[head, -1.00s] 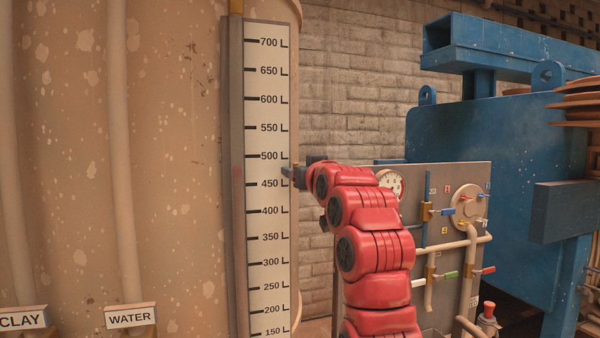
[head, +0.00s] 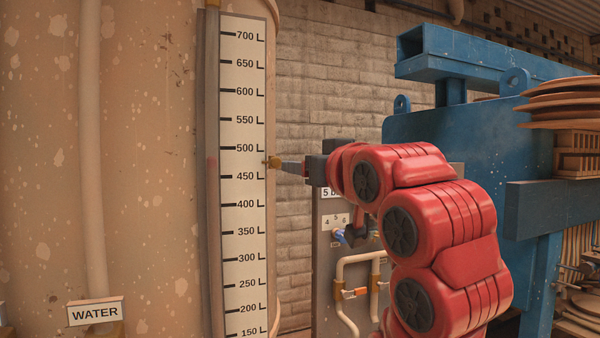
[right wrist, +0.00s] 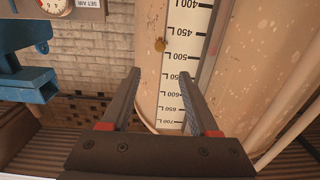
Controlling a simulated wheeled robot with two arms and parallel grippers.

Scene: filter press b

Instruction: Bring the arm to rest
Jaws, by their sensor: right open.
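My right arm is red and rises from the lower right in the head view. Its dark right gripper (head: 288,166) points left at the tank's level scale (head: 243,190), near the 450 to 500 marks. In the right wrist view the two fingers of the gripper (right wrist: 160,76) are spread apart with nothing between them. The scale also shows there, upside down (right wrist: 188,45). A small brass piece (head: 274,162) sits at the scale's edge by the fingertips. It also shows beyond the fingers in the wrist view (right wrist: 158,45), apart from them. My left gripper is not in view.
A large speckled tan tank (head: 150,170) with a WATER label (head: 95,312) fills the left. A grey valve panel (head: 325,250) stands behind my arm, partly hidden. A blue press frame (head: 430,125) and stacked tan plates (head: 560,100) stand at the right.

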